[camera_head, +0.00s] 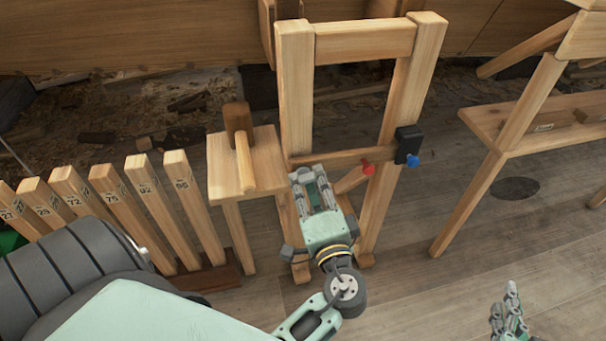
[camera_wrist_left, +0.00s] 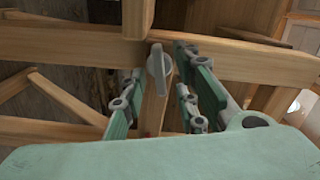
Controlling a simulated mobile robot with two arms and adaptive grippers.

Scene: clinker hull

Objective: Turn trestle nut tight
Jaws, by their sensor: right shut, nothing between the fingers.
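The wooden trestle (camera_head: 404,90) stands in the middle of the head view, with a crossbar low between its legs. A grey wing-shaped nut (camera_wrist_left: 158,66) sits on the crossbar (camera_wrist_left: 85,45) in the left wrist view. It is hidden behind my gripper in the head view. My left gripper (camera_head: 312,180) is at the crossbar near the trestle's left leg. Its fingers are apart, one on each side of the nut, with visible gaps. My right gripper (camera_head: 511,312) is shut and empty at the bottom right of the head view, away from the trestle.
A small wooden stand (camera_head: 270,160) with a mallet (camera_head: 243,150) is left of the trestle. Numbered wooden slats (camera_head: 155,195) stand further left. A red knob (camera_head: 367,168) and a black box (camera_head: 408,143) with a blue knob (camera_head: 412,160) are right. Floor is clear front right.

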